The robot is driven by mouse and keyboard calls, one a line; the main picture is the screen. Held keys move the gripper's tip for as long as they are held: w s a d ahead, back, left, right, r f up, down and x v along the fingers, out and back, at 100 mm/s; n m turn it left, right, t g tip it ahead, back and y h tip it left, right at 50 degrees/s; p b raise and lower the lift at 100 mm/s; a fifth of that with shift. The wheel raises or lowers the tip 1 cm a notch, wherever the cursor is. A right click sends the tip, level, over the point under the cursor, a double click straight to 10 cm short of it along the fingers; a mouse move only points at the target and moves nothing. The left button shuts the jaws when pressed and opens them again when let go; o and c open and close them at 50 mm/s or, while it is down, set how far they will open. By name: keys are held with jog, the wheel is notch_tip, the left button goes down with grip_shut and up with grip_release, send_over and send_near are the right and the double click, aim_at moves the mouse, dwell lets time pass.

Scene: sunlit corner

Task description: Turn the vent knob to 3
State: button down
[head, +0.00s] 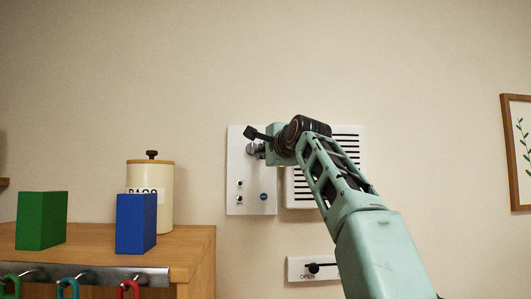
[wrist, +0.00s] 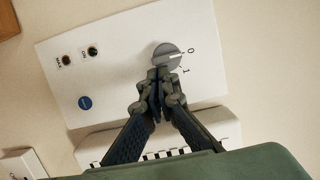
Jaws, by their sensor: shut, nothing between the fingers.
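The vent knob (wrist: 167,54) is a round grey dial on a white wall panel (wrist: 120,85) in the wrist view. A pale line on its face points right, toward the 0 side. The marks 0 and 1 show beside it; I see no 3. My gripper (wrist: 158,76) is shut and empty, its fingertips at the knob's lower edge. I cannot tell whether they touch it. In the head view my gripper (head: 256,149) is in front of the panel (head: 238,175), and I cannot make out the knob there.
The panel also has a blue button (wrist: 85,102) and two small indicators. A slotted vent (head: 300,190) is right of it, partly behind my arm. An OPEN slider (head: 300,268) is below. A cabinet (head: 190,240) at left holds green and blue blocks and a canister (head: 166,212).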

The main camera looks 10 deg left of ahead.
jog(key=shift+a+f+m+t+b, duration=0.1)
jog(key=shift+m+t+b, duration=0.1)
jog(key=shift+m, duration=0.7)
jog(key=shift+f+m+t+b, duration=0.1)
jog(key=shift+m+b, duration=0.05)
jog(key=shift+m, duration=0.75)
